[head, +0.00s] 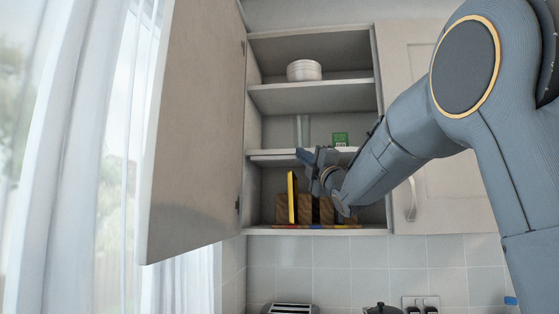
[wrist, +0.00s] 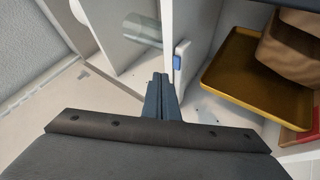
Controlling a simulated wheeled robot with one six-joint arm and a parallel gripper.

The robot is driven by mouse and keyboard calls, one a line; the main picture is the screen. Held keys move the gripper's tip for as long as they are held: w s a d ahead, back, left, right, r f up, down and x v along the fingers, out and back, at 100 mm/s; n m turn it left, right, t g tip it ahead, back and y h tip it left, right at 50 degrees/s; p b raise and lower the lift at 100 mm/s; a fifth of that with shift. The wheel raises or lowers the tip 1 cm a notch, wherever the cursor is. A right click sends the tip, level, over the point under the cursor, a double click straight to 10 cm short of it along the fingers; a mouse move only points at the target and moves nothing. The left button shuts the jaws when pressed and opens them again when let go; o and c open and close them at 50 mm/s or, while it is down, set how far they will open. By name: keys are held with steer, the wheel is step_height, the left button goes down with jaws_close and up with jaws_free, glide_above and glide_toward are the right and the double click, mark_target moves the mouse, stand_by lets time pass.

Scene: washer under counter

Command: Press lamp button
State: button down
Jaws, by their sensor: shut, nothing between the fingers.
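A small blue button (wrist: 177,62) sits on the end of a white bar (wrist: 182,72) in the wrist view, just right of and beyond my fingertips. This looks like the lamp button; I cannot make it out in the head view. My gripper (wrist: 161,77) is shut and empty, its fingers side by side. In the picture a small gap separates the fingertips from the button; I cannot tell the depth between them. In the head view my gripper (head: 303,154) is in front of the open cabinet, by the edge of the middle shelf (head: 272,153).
The open cabinet door (head: 195,130) stands to the left. A clear glass (head: 302,128) and a green box (head: 340,139) stand on the shelf. White bowls (head: 304,71) sit above.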

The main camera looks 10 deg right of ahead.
steer(key=shift+s+a+b, duration=0.25)
steer(key=shift+s+b, duration=0.15)
steer(key=shift+s, duration=0.4)
steer(key=shift+s+a+b, duration=0.25)
steer(key=shift+s+b, duration=0.15)
steer(key=shift+s, duration=0.35)
steer(key=shift+s+a+b, duration=0.25)
steer(key=shift+s+b, duration=0.15)
steer(key=shift+s, duration=0.4)
steer(key=d+f+m+g+h, duration=0.2)
steer(key=f+m+g+h, duration=0.4)
steer(key=f, duration=1.4)
steer(key=d+f+m+g+h, duration=0.1)
steer(key=f+m+g, duration=0.45)
steer(key=f, duration=1.35)
steer(key=s+a+f+m+g, duration=0.1)
steer(key=s+f+m+g, duration=0.4)
steer(key=s+f, duration=1)
steer(key=s+a+f+m+g, duration=0.2)
steer(key=s+f+m+g, duration=0.4)
steer(key=s+f, duration=0.8)
steer(key=s, duration=0.3)
steer(key=shift+s+f, duration=0.25)
steer(key=shift+f, duration=0.15)
